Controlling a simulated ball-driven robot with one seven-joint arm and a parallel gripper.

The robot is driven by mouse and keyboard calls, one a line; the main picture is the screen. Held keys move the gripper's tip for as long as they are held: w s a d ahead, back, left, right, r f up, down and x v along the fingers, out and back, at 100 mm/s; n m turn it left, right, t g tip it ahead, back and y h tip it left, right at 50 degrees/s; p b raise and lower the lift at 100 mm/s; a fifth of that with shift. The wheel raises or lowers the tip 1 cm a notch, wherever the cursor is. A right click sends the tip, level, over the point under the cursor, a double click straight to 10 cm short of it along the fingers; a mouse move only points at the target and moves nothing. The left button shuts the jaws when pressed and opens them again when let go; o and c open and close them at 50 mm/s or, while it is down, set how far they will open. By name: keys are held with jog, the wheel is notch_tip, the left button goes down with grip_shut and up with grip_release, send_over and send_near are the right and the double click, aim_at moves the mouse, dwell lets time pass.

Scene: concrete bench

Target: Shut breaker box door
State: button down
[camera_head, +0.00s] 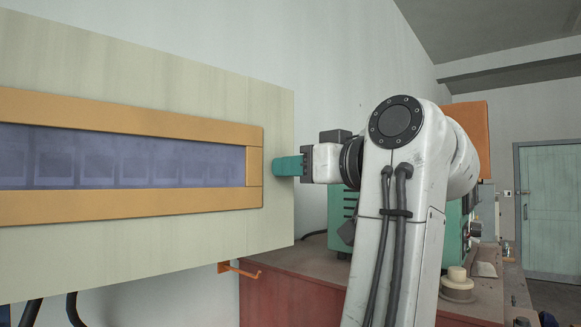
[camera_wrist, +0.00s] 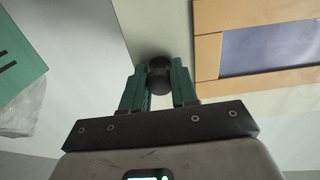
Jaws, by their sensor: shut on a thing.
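The breaker box door (camera_head: 150,65) is a pale panel on the left of the head view, with an orange frame around a bluish see-through window (camera_head: 120,165). It also shows at the upper right in the wrist view (camera_wrist: 182,30). My gripper (camera_head: 287,166) is at the door's right edge, level with the window. In the wrist view its green fingers (camera_wrist: 159,82) stand on both sides of a dark round knob (camera_wrist: 160,70) and are shut on it. The knob is hidden in the head view. How far the door stands from its box cannot be told.
An orange hook (camera_head: 240,270) and dark cables (camera_head: 74,308) show below the door. A reddish-brown bench (camera_head: 300,285) with green equipment (camera_head: 340,210) and a spool (camera_head: 457,285) stands behind my arm. A pale green room door (camera_head: 553,210) is far right.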

jog(key=shift+w+f, duration=0.1)
jog(key=c, duration=0.9)
grip_release()
jog(key=b+v, duration=0.3)
jog(key=v, duration=0.8)
